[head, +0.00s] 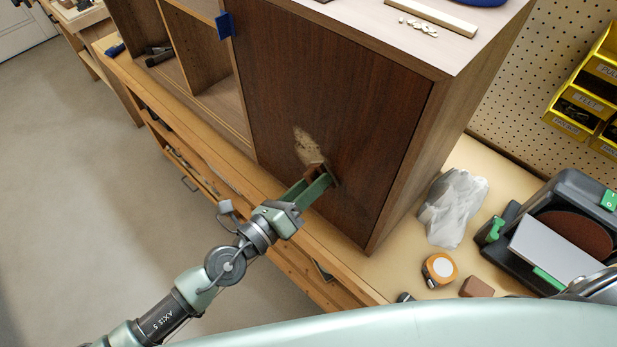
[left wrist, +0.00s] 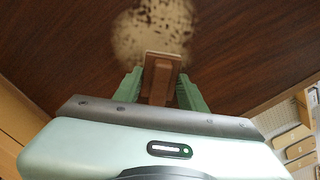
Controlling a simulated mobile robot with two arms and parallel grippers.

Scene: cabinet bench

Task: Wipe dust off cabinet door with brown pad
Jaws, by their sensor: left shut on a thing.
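The dark brown cabinet door (head: 330,100) is shut and faces me on the bench. A pale patch of dust (head: 306,143) lies on its lower middle; it also shows in the left wrist view (left wrist: 150,30). My left gripper (head: 318,180) is shut on the brown pad (head: 315,170), which is at the door by the lower edge of the dust. In the left wrist view the pad (left wrist: 162,68) stands between the green fingers, overlapping the dust patch. I cannot tell if it is touching the door. My right gripper is not in view.
A blue clip-like piece (head: 225,25) sits at the door's upper left edge. Open shelves (head: 205,60) adjoin the door.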

